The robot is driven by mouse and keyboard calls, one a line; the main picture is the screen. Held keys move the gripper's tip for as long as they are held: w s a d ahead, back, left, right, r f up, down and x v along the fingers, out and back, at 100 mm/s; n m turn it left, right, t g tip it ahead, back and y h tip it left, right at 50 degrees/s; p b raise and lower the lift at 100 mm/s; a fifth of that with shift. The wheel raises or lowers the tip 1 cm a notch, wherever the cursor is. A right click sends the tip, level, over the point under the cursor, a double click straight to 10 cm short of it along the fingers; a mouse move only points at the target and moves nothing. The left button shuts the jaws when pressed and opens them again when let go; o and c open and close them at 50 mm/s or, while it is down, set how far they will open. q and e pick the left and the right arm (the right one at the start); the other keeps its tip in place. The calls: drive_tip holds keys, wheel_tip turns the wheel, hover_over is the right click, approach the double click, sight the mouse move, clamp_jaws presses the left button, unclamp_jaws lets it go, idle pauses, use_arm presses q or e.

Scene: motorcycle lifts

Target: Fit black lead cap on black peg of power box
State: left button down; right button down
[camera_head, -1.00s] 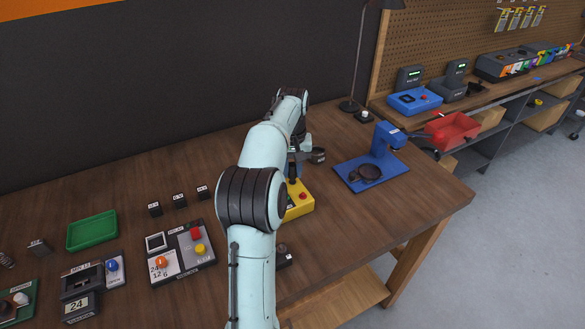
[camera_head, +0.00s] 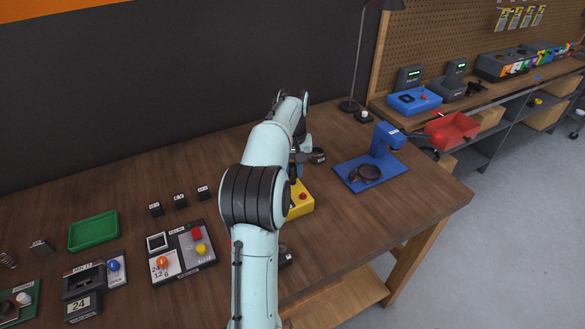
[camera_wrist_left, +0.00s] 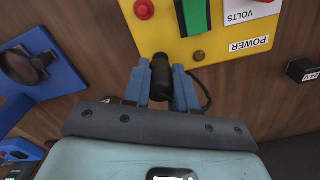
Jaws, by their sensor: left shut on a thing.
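The yellow power box (camera_head: 300,207) stands on the wooden table, partly hidden behind my left arm in the head view. My left gripper (camera_wrist_left: 161,88) is shut on the black lead cap (camera_wrist_left: 161,75), which is over or beside the box's near edge. A dark lead curves beside the right finger. The right gripper is not in view.
A blue stand (camera_head: 385,155) with a round dark holder is right of the box. A small black labelled block (camera_wrist_left: 302,71) lies near the box. A labelled control panel (camera_head: 183,253) and a green tray (camera_head: 94,231) are to the left. The table's front right is clear.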

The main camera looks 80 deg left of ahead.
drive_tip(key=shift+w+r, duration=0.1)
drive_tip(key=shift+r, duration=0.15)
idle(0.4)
use_arm(q)
drive_tip(key=shift+f+b, duration=0.3)
drive_tip(key=shift+f, duration=0.6)
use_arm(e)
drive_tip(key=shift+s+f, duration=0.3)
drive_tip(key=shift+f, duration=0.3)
use_arm(q)
drive_tip(key=shift+c, duration=2.2)
unclamp_jaws()
drive_tip(key=shift+r, duration=0.1)
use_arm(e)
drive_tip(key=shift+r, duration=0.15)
use_arm(q)
drive_tip(key=shift+r+p, duration=1.9)
drive_tip(key=shift+r, duration=0.35)
drive_tip(key=shift+r+p, duration=1.2)
drive_tip(key=shift+r, duration=0.5)
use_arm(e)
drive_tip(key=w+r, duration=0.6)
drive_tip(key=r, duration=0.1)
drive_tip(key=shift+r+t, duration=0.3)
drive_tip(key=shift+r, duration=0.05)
